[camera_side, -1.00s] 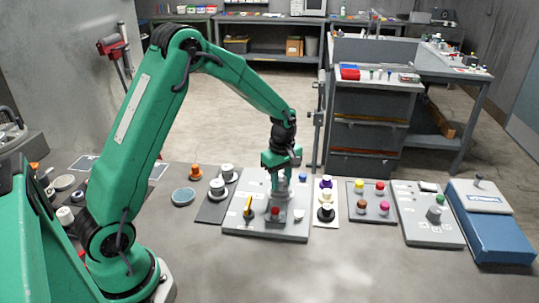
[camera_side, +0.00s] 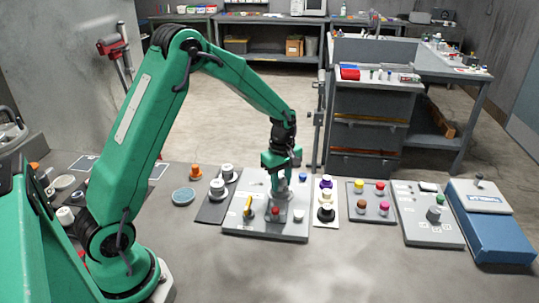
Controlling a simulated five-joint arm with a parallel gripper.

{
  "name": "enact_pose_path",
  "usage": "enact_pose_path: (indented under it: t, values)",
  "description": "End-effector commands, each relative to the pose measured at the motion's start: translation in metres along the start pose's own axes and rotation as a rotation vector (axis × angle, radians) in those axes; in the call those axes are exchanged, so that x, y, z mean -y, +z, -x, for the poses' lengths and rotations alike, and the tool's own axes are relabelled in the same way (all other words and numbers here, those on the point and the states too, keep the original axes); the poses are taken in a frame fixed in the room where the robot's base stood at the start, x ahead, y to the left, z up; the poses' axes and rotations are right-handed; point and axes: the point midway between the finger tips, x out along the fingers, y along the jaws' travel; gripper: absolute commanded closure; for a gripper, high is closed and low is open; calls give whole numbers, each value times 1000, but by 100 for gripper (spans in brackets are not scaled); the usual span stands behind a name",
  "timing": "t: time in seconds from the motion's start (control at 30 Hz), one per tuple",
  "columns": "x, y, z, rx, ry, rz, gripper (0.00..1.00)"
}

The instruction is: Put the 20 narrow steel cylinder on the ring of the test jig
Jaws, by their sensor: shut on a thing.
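My gripper (camera_side: 282,167) points down over the grey panel of the test jig (camera_side: 246,229), at the middle of the work table. It is shut on the narrow steel cylinder (camera_side: 281,184), of which only a small pale part shows below the jaws. The panel carries a yellow lever (camera_side: 248,206), a red knob (camera_side: 276,211) on a grey block, a white knob (camera_side: 298,215) and a blue knob (camera_side: 303,177). The ring is not distinct in this view, and I cannot tell whether the cylinder touches it.
Left of the jig stand white-topped pieces on a dark plate (camera_side: 208,214), an orange piece (camera_side: 196,171) and a blue-grey dish (camera_side: 183,197). Right are a strip with purple and black knobs (camera_side: 325,212), a coloured-knob plate (camera_side: 371,213) and a blue box (camera_side: 503,240). The front table is clear.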

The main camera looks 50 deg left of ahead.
Motion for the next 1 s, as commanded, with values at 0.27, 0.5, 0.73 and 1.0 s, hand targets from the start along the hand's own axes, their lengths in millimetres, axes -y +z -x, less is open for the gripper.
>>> enact_pose_path:
  t: [0.27,0.5,0.73,1.0]
  values:
    - [0,0,-4,0,0,0,98]
    - [0,0,-6,0,0,0,98]
    - [0,0,-7,0,0,0,98]
    - [0,0,-7,0,0,0,98]
